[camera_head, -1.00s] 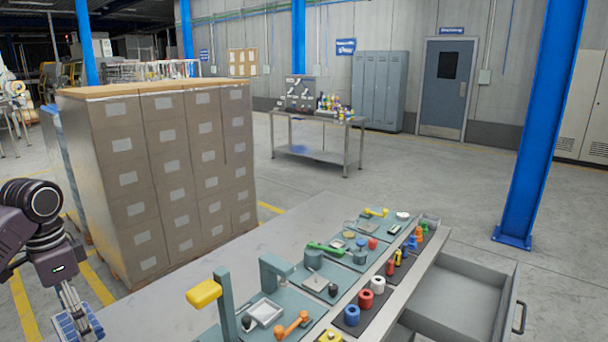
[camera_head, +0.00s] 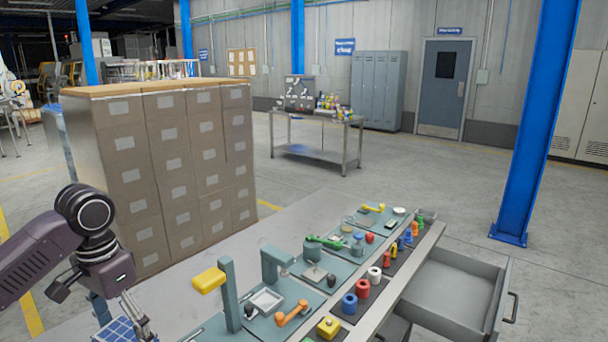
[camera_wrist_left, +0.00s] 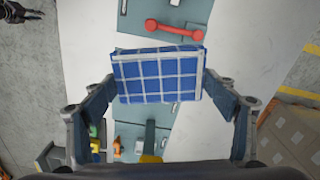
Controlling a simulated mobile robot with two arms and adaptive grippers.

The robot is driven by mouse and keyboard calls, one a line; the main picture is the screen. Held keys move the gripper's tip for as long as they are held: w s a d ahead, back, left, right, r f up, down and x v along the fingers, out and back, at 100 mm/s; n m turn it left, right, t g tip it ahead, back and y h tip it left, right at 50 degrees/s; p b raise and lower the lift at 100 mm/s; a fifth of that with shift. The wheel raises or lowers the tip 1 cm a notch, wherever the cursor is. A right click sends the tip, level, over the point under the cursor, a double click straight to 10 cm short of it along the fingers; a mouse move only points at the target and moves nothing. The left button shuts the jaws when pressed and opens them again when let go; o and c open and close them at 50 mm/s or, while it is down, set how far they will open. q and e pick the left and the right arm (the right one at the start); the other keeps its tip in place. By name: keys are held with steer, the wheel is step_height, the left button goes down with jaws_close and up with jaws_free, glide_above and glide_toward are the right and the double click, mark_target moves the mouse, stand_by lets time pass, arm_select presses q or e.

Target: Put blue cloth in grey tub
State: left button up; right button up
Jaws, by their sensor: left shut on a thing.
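The blue cloth (camera_head: 116,331) is a flat folded piece with a white grid pattern. It also shows in the left wrist view (camera_wrist_left: 158,76), between the fingertips of my left gripper (camera_wrist_left: 162,88). My left gripper (camera_head: 133,318) is shut on the cloth and holds it at the lower left of the head view, over the near left part of the bench. I cannot single out a grey tub for sure. An open grey drawer (camera_head: 452,296) sticks out at the bench's right side. A dark claw-like part, apparently my right gripper (camera_wrist_left: 20,12), shows at the top left corner of the wrist view.
A tall carton stack (camera_head: 165,180) stands behind the bench. A blue column (camera_head: 530,130) stands at the right.

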arm_select(q)
steer(key=s+d+f+n, duration=0.2)
steer(key=s+d, duration=0.5)
steer(key=s+d+f+n, duration=0.2)
steer(key=s+d, duration=0.5)
steer(key=shift+s+d+f+n, duration=0.3)
steer(key=shift+d+n, duration=0.1)
arm_select(e)
steer(key=shift+s, duration=0.35)
arm_select(q)
steer(key=shift+w+a, duration=0.1)
steer(key=shift+w, duration=0.05)
